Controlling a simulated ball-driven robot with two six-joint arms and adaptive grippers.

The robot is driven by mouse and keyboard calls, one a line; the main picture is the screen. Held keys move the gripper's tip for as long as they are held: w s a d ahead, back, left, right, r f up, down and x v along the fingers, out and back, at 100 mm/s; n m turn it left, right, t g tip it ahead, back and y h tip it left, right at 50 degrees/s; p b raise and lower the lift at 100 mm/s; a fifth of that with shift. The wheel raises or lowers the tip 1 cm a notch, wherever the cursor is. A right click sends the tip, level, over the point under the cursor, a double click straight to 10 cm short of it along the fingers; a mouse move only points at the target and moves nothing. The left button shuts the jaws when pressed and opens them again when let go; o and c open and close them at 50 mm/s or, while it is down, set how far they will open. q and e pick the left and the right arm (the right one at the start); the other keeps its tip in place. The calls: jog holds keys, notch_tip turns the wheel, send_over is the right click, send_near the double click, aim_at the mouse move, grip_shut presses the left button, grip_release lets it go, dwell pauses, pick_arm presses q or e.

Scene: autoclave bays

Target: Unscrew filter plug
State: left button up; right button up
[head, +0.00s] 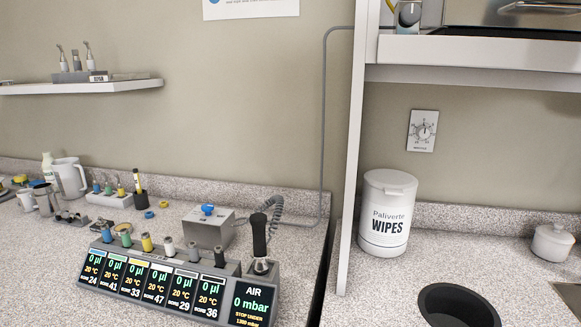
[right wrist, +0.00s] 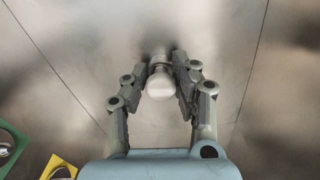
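In the right wrist view, a white, rounded filter plug (right wrist: 160,84) stands out against a brushed metal surface. My right gripper (right wrist: 162,68) has its two fingers on either side of the plug, with the pads closed up against it. The plug's base and its seat in the metal are hidden behind its head and the fingertips. The head view shows neither the plug nor either gripper.
In the head view, a pipette stand with several displays (head: 160,290) and a grey box with a blue knob (head: 208,230) stand on the speckled counter. A wipes tub (head: 386,212) stands at right, under a metal appliance (head: 510,14) on a shelf. The right wrist view shows green (right wrist: 10,145) and yellow (right wrist: 58,168) pieces at lower left.

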grip_shut()
jog(key=n+p, duration=0.2)
jog(key=n, duration=0.2)
jog(key=shift+r+p, duration=0.2)
jog(key=shift+p, duration=0.1)
jog(key=shift+n+p, duration=0.35)
jog(key=shift+n, duration=0.55)
jog(key=shift+d+f+n, duration=0.1)
jog(key=shift+n, duration=0.3)
jog(key=shift+f, duration=0.1)
